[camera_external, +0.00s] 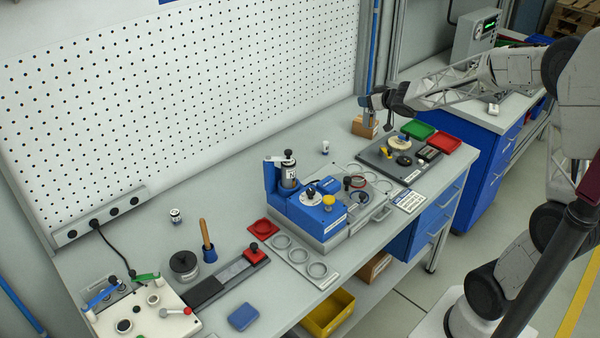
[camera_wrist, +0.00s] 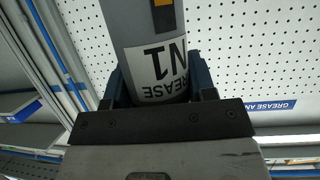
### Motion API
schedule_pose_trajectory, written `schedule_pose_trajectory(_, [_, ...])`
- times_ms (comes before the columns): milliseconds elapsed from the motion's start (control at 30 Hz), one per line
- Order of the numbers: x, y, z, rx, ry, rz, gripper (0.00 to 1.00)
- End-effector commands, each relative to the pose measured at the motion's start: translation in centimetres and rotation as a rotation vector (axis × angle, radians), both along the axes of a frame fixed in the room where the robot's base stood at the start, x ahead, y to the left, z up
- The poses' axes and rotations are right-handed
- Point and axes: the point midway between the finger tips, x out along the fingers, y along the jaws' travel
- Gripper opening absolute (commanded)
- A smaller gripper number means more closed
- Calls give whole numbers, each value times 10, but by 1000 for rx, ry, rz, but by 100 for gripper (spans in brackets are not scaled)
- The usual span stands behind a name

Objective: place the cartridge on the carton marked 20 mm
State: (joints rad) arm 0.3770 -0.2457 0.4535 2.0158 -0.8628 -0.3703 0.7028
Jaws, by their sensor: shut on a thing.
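My gripper (camera_external: 376,101) is at the back right of the bench and is shut on a grey cartridge (camera_external: 368,112). In the wrist view the cartridge (camera_wrist: 150,25) fills the space between the dark fingers, and its white label reads "GREASE N1" upside down. A small brown carton (camera_external: 364,127) stands on the bench directly below the cartridge. The cartridge looks upright with its lower end at the carton's top; I cannot tell whether they touch. The carton's marking is too small to read.
A dark tray (camera_external: 384,162) with small parts lies just in front of the carton. Green (camera_external: 418,129) and red (camera_external: 444,143) bins sit to its right. A blue fixture (camera_external: 318,211) stands mid-bench. The pegboard wall (camera_external: 180,80) rises behind. Another brown carton (camera_external: 374,267) is under the bench.

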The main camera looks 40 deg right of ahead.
Motion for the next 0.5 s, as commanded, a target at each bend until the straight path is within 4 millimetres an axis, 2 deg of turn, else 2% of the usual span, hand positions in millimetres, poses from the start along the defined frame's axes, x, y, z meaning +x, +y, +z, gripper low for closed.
schedule_pose_trajectory(33, [2,-16,-2,1,1,-17,21])
schedule_pose_trajectory(200, [8,-63,-9,1,1,-60,21])
schedule_pose_trajectory(300, [9,-86,-13,3,2,-81,21])
schedule_pose_trajectory(500, [10,-116,-18,4,3,-109,21])
